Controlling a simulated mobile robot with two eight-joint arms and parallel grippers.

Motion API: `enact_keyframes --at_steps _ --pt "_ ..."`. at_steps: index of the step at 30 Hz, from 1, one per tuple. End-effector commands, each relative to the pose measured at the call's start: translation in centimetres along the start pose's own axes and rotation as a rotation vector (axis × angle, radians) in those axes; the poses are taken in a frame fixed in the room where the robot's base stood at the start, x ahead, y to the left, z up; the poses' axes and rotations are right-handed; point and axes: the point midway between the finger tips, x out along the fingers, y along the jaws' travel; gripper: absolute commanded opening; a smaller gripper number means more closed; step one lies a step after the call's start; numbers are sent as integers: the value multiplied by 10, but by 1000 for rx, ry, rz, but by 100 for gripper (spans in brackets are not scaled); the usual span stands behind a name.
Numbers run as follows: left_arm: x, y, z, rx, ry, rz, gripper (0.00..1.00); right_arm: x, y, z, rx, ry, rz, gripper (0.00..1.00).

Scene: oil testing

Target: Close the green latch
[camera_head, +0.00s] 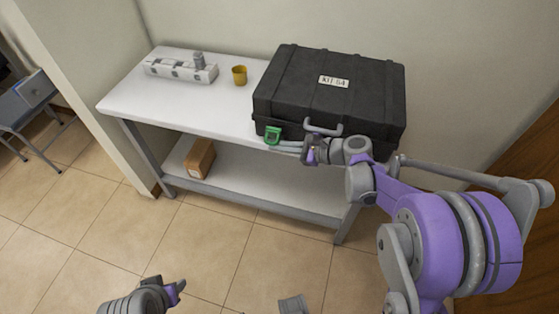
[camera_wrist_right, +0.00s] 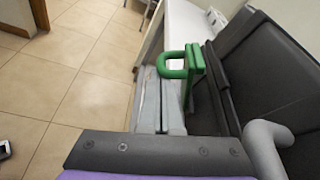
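The black case (camera_head: 330,88) stands shut on the white table, with a grey handle (camera_head: 323,128) on its front. The green latch (camera_head: 272,134) is at the left part of the case front. In the right wrist view the green latch (camera_wrist_right: 193,66) has a loop that sticks out from the case. My right gripper (camera_head: 283,146) is along the case front, its fingers together and its tips at the latch. The fingers (camera_wrist_right: 162,98) point at the loop; I cannot tell whether they touch it. My left gripper (camera_head: 178,286) is low, away from the table; its opening is unclear.
On the white table (camera_head: 190,105) stand a grey block-like device (camera_head: 180,68) and a yellow cup (camera_head: 239,75). A cardboard box (camera_head: 199,158) lies on the lower shelf (camera_head: 250,190). A brown wooden surface (camera_head: 530,200) is at the right.

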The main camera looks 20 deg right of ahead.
Motion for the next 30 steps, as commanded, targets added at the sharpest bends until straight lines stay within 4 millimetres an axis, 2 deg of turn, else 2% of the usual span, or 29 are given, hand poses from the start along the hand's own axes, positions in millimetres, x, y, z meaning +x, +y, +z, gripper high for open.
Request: enact_keyframes --at_steps 13,24,30 --pt "-1 0 0 0 0 0 50 0 0 1 -1 -1 0 0" --pt "-12 0 -5 0 4 0 50 -5 -5 16 -1 -3 1 0" --pt "-12 0 -5 0 4 0 50 -5 -5 17 1 -7 2 0"
